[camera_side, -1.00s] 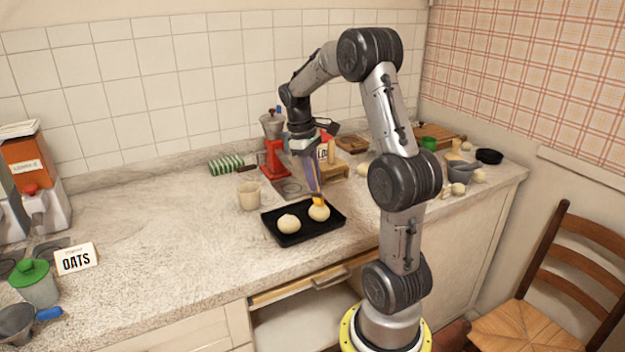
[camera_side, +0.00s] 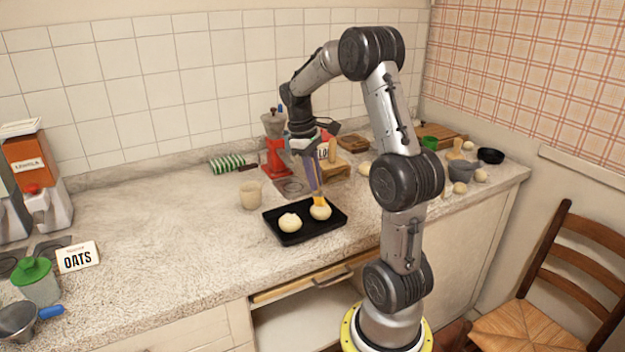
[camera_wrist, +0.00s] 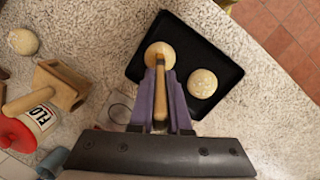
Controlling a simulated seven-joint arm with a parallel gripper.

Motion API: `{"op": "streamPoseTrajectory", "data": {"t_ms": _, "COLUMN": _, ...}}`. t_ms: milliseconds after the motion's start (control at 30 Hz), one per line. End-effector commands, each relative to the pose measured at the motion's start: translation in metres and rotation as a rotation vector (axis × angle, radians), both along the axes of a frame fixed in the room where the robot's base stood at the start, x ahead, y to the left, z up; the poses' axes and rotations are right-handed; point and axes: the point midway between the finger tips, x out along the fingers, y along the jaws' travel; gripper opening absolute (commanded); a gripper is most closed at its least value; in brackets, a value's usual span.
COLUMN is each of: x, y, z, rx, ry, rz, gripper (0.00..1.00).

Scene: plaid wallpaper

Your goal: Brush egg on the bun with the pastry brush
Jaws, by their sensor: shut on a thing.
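Two pale round buns sit on a black baking tray (camera_side: 297,237). The right bun (camera_side: 320,212) is under the pastry brush (camera_side: 319,201), and the left bun (camera_side: 290,222) is clear of it. My gripper (camera_side: 311,180) is shut on the brush and points it down, with its yellow bristles at the top of the right bun. In the wrist view, the brush handle (camera_wrist: 160,100) lies between the purple fingers, and its tip overlaps the upper-left bun (camera_wrist: 160,53). The other bun (camera_wrist: 202,83) lies to the right.
A green striped roll (camera_side: 226,164) lies further left. A grey mortar (camera_side: 461,171) and several small round things are at the right. The counter left of the cup is mostly clear.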

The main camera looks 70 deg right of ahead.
Motion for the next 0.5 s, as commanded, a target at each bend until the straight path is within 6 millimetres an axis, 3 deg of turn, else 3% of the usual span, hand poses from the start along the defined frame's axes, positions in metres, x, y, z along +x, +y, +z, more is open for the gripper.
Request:
{"op": "streamPoseTrajectory", "data": {"t_ms": 367, "x": -0.0011, "y": -0.0031, "z": 0.0002, "rx": 0.0, "ry": 0.0, "rz": 0.0, "gripper": 0.0}}
{"op": "streamPoseTrajectory", "data": {"t_ms": 500, "x": -0.0006, "y": -0.0035, "z": 0.0088, "rx": -0.002, "ry": 0.0, "rz": -0.001, "gripper": 0.0}}
